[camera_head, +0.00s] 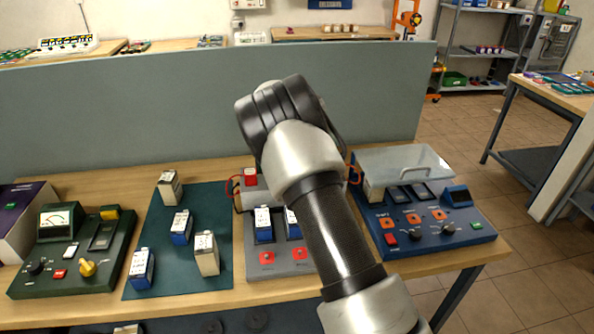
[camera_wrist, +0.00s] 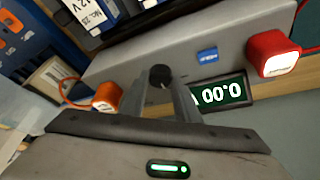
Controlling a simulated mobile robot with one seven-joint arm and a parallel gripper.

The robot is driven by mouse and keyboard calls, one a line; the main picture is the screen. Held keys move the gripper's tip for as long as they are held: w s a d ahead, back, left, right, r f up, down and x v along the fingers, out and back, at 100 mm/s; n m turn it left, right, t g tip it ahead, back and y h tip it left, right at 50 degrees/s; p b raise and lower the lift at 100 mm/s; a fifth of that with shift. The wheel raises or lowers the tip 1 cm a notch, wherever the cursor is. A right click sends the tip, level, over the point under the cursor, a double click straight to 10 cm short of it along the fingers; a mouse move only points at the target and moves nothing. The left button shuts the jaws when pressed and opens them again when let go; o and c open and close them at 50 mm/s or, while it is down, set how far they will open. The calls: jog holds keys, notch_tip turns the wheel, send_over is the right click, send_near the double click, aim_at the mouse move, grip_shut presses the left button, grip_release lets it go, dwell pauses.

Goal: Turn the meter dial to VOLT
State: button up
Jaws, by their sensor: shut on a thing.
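The meter dial (camera_wrist: 160,76) is a small dark knob on the grey sloped face of a meter housing (camera_wrist: 120,62) in the wrist view. My gripper (camera_wrist: 163,90) is shut on the dial, one finger on each side of it. A green display (camera_wrist: 220,96) beside it shows zeros, upside down in this view. A small blue label (camera_wrist: 207,56) sits near the dial; I cannot read it surely. The dial's pointer is not clear. In the head view my arm hides the dial and gripper; part of the grey station (camera_head: 246,286) shows beside it.
A red terminal (camera_wrist: 272,54) and an orange terminal (camera_wrist: 106,97) with cables flank the dial. Batteries (camera_head: 263,226) stand in the station. A green mat (camera_head: 165,275) with several batteries and a green tester (camera_head: 110,262) lie left, a blue tester (camera_head: 465,236) right. A grey partition (camera_head: 120,110) stands behind.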

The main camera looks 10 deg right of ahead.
dwell(0.4)
jog(key=o, duration=1)
jog(key=shift+o, duration=0.2)
jog(key=shift+r, duration=0.1)
jog(key=v, duration=1.7)
jog(key=shift+b, duration=0.4)
jog(key=shift+r, duration=0.2)
